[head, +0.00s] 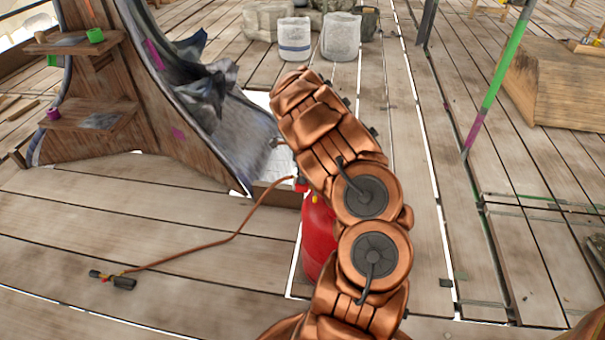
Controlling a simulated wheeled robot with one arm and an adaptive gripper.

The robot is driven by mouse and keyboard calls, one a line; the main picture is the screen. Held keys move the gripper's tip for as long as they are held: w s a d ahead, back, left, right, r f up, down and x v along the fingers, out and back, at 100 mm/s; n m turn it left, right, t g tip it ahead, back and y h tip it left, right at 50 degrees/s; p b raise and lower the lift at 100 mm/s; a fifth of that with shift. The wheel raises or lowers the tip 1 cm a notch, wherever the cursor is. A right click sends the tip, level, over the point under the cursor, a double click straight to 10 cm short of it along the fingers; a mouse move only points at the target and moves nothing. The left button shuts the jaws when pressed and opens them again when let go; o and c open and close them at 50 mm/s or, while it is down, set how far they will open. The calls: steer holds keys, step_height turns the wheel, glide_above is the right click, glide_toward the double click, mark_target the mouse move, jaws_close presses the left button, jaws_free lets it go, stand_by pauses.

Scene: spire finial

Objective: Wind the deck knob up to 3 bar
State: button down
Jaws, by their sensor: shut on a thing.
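A red gas cylinder (318,235) stands on the deck, partly covered by my copper-coloured arm. Small fittings (301,184) show at its top left, where an orange hose (225,240) joins. The hose runs left over the planks to a black torch handle (113,280). I cannot pick out the knob or any pressure reading; that side of the cylinder top is behind my arm. My gripper is not visible; my arm's links rise from the bottom of the head view and hide whatever is behind them.
A curved wooden structure with grey sheeting (178,125) and small shelves (90,115) stands at left. White sacks (294,38) stand at the back. A green and purple pole (490,90) and a large timber block (560,85) are at right. Planks at lower left are mostly clear.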

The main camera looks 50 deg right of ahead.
steer(key=shift+a+n, duration=0.15)
steer(key=shift+n, duration=0.35)
steer(key=shift+f+n, duration=0.1)
steer(key=shift+n, duration=0.5)
steer(key=n+p, duration=0.1)
steer(key=n, duration=0.9)
steer(key=shift+p, duration=0.35)
steer(key=n, duration=0.6)
steer(key=shift+s+n, duration=0.1)
steer(key=shift+n, duration=0.3)
steer(key=n, duration=0.6)
steer(key=shift+p, duration=0.4)
steer(key=shift+n, duration=0.3)
